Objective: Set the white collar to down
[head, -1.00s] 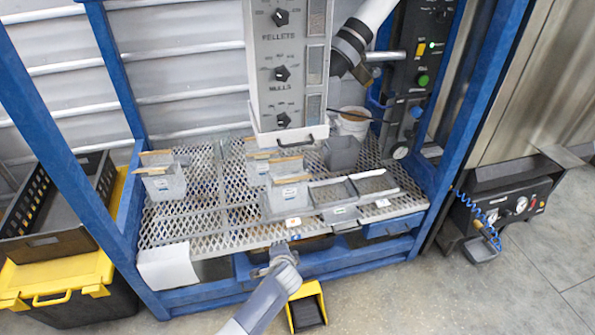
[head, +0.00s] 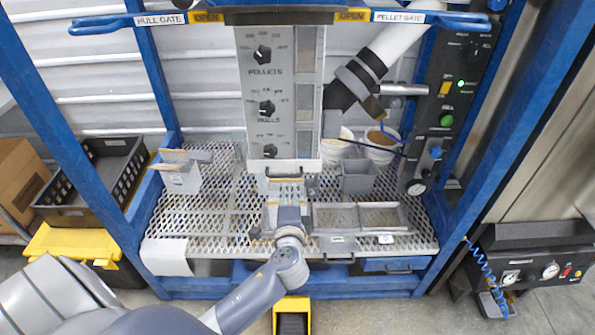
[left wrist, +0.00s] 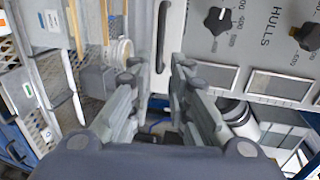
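The white collar (head: 312,164) is the pale band with a handle around the bottom of the hopper column, above the mesh table. In the left wrist view the collar (left wrist: 176,28) shows edge-on with its dark handle (left wrist: 161,38). I cannot tell its exact height setting. My left gripper (head: 289,190) is just below and in front of the collar in the head view, its fingertips largely hidden. In the left wrist view its fingers (left wrist: 158,88) are apart, with the handle beyond them, and hold nothing. My right gripper is not in view.
The hopper column (head: 279,90) carries several knobs. Trays (head: 382,219) lie on the mesh table (head: 222,215). A blue bar (head: 440,20) with gate labels crosses above.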

